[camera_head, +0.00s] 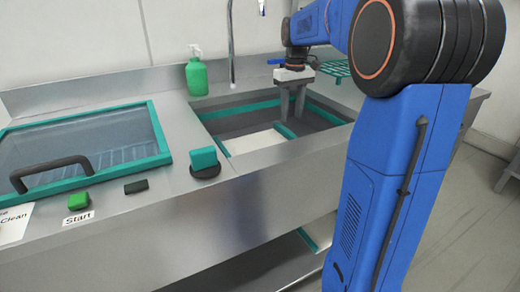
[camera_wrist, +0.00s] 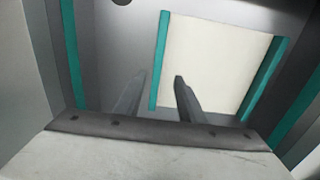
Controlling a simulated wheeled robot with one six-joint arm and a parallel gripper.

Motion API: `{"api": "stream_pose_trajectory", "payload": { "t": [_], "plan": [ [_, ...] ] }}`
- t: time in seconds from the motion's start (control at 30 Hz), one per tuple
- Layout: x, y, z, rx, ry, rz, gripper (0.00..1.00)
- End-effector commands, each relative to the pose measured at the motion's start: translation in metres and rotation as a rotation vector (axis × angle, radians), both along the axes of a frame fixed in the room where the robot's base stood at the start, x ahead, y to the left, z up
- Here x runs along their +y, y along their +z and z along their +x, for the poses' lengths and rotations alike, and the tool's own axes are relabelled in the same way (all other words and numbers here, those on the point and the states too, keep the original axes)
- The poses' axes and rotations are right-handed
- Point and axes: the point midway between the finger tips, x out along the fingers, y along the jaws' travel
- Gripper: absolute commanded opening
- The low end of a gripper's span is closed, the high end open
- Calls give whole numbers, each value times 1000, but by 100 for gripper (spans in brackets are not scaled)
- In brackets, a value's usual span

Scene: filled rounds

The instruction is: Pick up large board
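The large board is a cream-white panel with teal strips along two opposite edges. In the head view the board (camera_head: 254,143) lies down in the sink basin, partly hidden by the front wall. In the wrist view the board (camera_wrist: 214,62) fills the upper right. My gripper (camera_head: 292,116) points down into the sink above the board's edge. In the wrist view my gripper (camera_wrist: 160,80) is open, with one teal edge strip showing between its two fingers. I cannot tell how far the fingertips are above the strip. Nothing is held.
The sink (camera_head: 222,112) has teal-trimmed walls close around my gripper. A faucet (camera_head: 231,45) and a green soap bottle (camera_head: 196,72) stand behind it. A teal knob (camera_head: 204,160) sits at the front left, beside a glass-lidded washer (camera_head: 80,145). A teal rack (camera_head: 337,68) lies right of the sink.

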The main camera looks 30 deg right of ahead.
Motion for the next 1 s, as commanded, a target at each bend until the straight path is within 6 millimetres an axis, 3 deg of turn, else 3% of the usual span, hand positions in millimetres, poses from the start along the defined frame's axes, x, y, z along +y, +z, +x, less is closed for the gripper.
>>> {"api": "stream_pose_trajectory", "payload": {
  "t": [0.1,0.37,0.7,1.0],
  "plan": [
    [0,-14,0,1,0,0,36],
    [-1,-30,1,1,0,0,36],
    [-5,-70,5,0,0,0,36],
    [-5,-74,5,-1,0,0,36]
  ]
}}
